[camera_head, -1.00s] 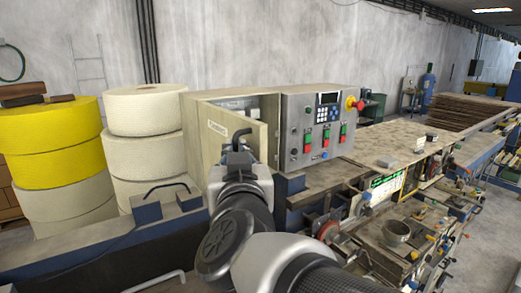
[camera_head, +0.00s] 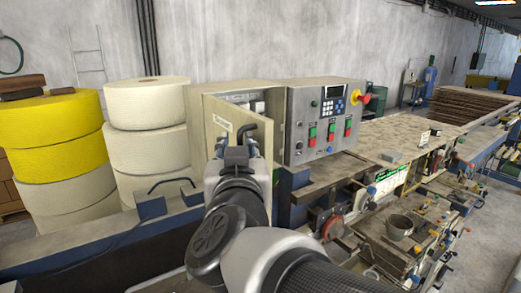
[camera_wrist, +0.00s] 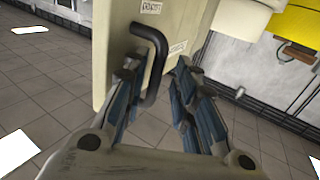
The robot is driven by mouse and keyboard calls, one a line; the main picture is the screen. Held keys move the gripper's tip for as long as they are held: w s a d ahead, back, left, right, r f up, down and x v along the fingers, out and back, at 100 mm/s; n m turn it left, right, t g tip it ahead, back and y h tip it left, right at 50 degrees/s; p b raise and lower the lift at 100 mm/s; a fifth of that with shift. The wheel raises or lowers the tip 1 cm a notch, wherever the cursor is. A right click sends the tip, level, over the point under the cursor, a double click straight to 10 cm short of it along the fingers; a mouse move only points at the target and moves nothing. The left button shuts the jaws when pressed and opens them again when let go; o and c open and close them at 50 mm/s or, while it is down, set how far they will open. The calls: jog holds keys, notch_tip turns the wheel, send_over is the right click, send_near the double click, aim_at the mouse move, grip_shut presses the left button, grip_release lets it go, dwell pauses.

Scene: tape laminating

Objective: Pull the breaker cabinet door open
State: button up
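The beige breaker cabinet (camera_head: 197,132) stands on the machine left of the control panel in the head view. Its door (camera_head: 226,114) is ajar, and pale parts show inside above its top edge. A black bent handle (camera_head: 247,128) is on the door's outer face. In the wrist view the door (camera_wrist: 115,50) fills the upper middle and the handle (camera_wrist: 158,62) reaches down between the fingers. My gripper (camera_wrist: 157,70) is open, with a finger on either side of the handle; the left one is nearer. Contact is unclear. In the head view my gripper (camera_head: 238,150) partly hides the door.
The grey control panel (camera_head: 325,148) with a red stop knob (camera_head: 363,97) is just right of the cabinet. A machine bench (camera_head: 330,180) runs right. Tiled floor (camera_wrist: 60,100) shows in the wrist view.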

jog(key=s+d, duration=0.2)
jog(key=s, duration=1)
jog(key=shift+s, duration=0.35)
notch_tip(320, 180, down, 28)
jog(key=d+n+g+y+b, duration=0.2)
jog(key=n+g+y+b, duration=0.3)
jog(key=b, duration=1.4)
jog(key=s+d+f+m+g+h+b, duration=0.2)
jog(key=s+d+f+b, duration=0.1)
jog(key=f, duration=0.5)
jog(key=s+d+f+m+g+h+b, duration=0.2)
jog(key=s+d+f+g+h+b, duration=0.1)
jog(key=d+f, duration=0.5)
jog(key=s+d+f+m+g+h+b, duration=0.2)
jog(key=s+d+f, duration=0.4)
jog(key=f, duration=0.3)
jog(key=g+b, duration=0.1)
jog(key=b, duration=0.1)
jog(key=shift+f+m+h+b, duration=0.3)
jog(key=shift+f, duration=0.05)
